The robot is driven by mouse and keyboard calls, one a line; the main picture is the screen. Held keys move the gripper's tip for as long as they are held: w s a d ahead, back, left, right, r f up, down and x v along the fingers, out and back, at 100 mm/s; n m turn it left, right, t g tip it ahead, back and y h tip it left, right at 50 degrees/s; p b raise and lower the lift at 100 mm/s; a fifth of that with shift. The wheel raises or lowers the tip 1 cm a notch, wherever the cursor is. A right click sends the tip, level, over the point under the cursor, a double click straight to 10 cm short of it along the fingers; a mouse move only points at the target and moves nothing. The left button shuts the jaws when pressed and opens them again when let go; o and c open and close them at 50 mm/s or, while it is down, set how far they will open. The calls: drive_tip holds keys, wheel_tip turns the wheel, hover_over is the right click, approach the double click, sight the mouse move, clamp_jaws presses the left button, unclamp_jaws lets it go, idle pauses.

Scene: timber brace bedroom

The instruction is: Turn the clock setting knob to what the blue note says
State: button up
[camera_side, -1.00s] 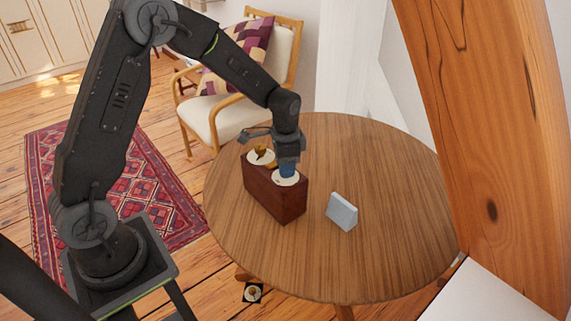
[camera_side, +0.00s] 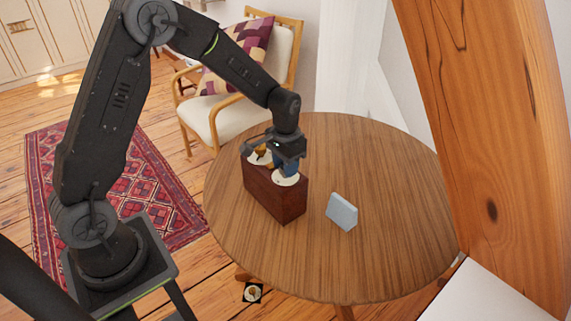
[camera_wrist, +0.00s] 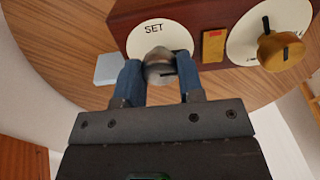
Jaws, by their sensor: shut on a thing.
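The clock is a dark red-brown wooden box (camera_side: 273,199) on the round table. In the wrist view its top carries a white dial (camera_wrist: 140,38) marked "SET" with a grey metal setting knob (camera_wrist: 160,66). My gripper (camera_wrist: 160,80) is shut on this knob, one blue-padded finger on each side. In the side view my gripper (camera_side: 287,165) points down at the near dial, and its fingers hide the knob. The note is a pale blue block-like piece (camera_side: 342,211) on the table right of the clock; its writing cannot be read. It also shows in the wrist view (camera_wrist: 109,69).
A second white dial with a brass knob (camera_wrist: 279,50) sits beside the setting dial, with a small brass plate (camera_wrist: 214,45) between them. The round table (camera_side: 370,265) is otherwise clear. A wooden beam (camera_side: 495,150) stands at right, a cushioned chair (camera_side: 235,115) behind.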

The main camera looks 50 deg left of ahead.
idle(0.3)
drive_tip(key=o, duration=0.9)
drive_tip(key=shift+o, duration=0.2)
drive_tip(key=shift+r, duration=0.1)
wheel_tip(320, 180, up, 14)
drive_tip(key=s+d+r+t, duration=0.2)
drive_tip(key=s+r, duration=0.1)
drive_tip(key=s, duration=0.8)
drive_tip(key=s+d+r+t, duration=0.3)
drive_tip(key=s, duration=0.8)
drive_tip(key=shift+s+d+t, duration=0.2)
drive_tip(key=shift+s+t, duration=0.1)
drive_tip(key=shift+s, duration=0.05)
